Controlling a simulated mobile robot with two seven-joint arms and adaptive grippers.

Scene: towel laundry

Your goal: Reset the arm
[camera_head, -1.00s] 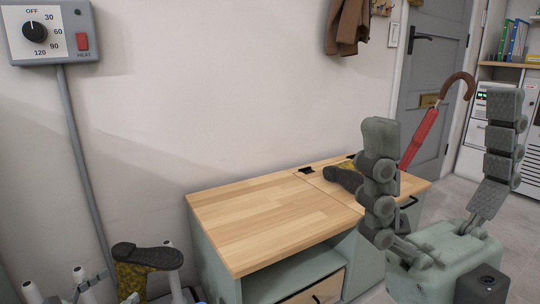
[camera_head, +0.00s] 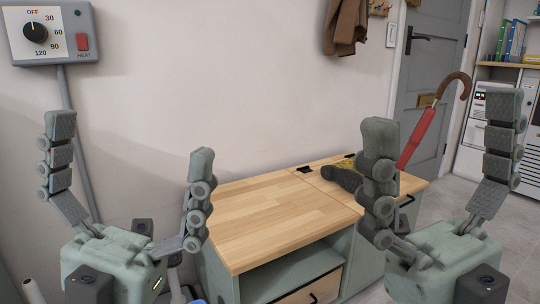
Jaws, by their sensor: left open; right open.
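My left gripper (camera_head: 128,170) is raised at the left of the head view, in front of the wall and left of the cabinet. Its two jointed fingers are spread wide with nothing between them. My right gripper (camera_head: 438,155) is raised at the right, in front of the cabinet's right end and the door. Its fingers are also spread wide and empty. Both grippers point upward and stand at about the same height in the picture.
A wood-topped cabinet (camera_head: 270,220) stands against the wall. A dark-soled boot (camera_head: 343,178) lies on it, partly behind my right gripper. A red umbrella (camera_head: 417,138) leans behind. A heater control box (camera_head: 48,33) hangs on the wall. A grey door (camera_head: 428,70) is at the back.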

